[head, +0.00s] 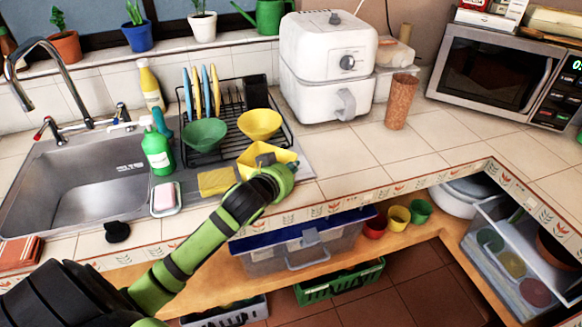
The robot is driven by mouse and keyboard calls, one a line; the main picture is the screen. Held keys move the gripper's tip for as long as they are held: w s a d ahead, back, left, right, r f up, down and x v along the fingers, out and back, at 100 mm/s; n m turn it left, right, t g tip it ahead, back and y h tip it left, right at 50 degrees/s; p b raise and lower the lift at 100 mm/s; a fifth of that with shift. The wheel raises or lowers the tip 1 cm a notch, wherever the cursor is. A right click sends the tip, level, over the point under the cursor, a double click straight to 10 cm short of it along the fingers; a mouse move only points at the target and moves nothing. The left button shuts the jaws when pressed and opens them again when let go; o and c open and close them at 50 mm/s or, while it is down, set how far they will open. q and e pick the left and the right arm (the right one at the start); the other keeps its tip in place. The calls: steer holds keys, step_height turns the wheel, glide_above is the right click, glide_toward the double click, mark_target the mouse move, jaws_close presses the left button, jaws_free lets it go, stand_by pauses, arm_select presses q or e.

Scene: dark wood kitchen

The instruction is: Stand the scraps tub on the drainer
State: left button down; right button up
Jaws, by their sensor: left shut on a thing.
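A yellow tub (258,158), which looks like the scraps tub, is at the front right of the drainer. The drainer is a black wire rack (225,153) on the counter right of the sink. My left gripper (286,172) is shut on the tub at its front right side; the fingertips are partly hidden. I cannot tell whether the tub touches the drainer or is held just above its front edge. A green bowl (204,134), a yellow bowl (260,124) and several upright plates (206,90) are in the rack. My right gripper is not in view.
A yellow sponge (216,181), a green spray bottle (157,150) and a soap dish (165,199) are left of the tub. A white air fryer (325,60) stands behind right. The counter right of the drainer is clear up to a brown cup (401,102).

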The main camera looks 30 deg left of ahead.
arm_select(q)
steer(key=c, duration=1.4)
jaws_free()
steer(key=shift+f, duration=0.1)
steer(key=p+v, duration=0.1)
steer(key=v, duration=1.1)
